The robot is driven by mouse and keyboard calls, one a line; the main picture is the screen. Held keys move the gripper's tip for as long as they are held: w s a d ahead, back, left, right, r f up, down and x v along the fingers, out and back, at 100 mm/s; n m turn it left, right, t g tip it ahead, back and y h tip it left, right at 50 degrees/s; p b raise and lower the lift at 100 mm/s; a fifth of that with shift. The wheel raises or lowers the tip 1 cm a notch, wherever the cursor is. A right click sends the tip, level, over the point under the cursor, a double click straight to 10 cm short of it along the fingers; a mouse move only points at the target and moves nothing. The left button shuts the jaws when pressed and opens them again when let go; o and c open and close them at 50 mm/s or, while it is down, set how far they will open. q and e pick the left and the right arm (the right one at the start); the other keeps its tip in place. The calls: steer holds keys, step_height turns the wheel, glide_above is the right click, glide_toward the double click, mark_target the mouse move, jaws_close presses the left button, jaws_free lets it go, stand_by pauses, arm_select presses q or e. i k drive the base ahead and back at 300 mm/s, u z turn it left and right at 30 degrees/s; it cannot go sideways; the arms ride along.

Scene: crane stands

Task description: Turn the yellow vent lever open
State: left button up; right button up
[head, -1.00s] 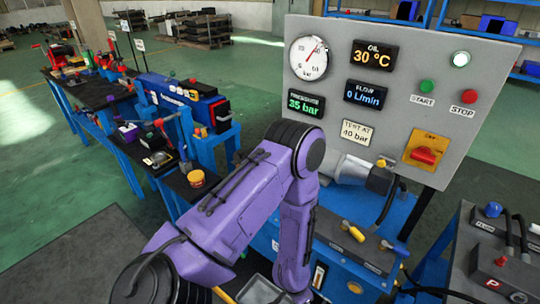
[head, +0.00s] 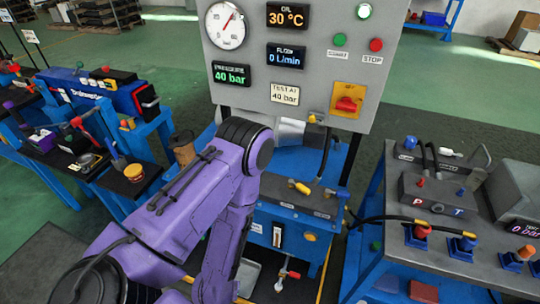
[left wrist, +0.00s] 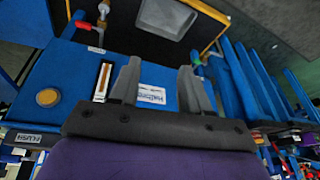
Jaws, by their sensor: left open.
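The yellow lever (head: 300,187) sits on top of the blue bench unit (head: 265,215), below the instrument panel. It does not show clearly in the left wrist view. My left arm comes in from the left in the head view, and its gripper is hidden there behind the arm. In the left wrist view my left gripper (left wrist: 158,66) is open and empty, in front of the blue cabinet face with its sight gauge (left wrist: 103,80). It appears lower than the lever. My right gripper is not in view.
The grey panel (head: 245,110) carries a dial and displays, including 40 bar. A red-handled tap (head: 289,273) and a grey tray (left wrist: 180,18) are low at the unit. A black hose (head: 395,219) runs right to another bench (head: 470,185).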

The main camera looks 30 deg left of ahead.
mark_target(299, 187)
steer(key=u, duration=0.45)
steer(key=k, duration=1.1)
steer(key=z, duration=0.6)
steer(key=i, duration=1.6)
steer(key=u, duration=0.55)
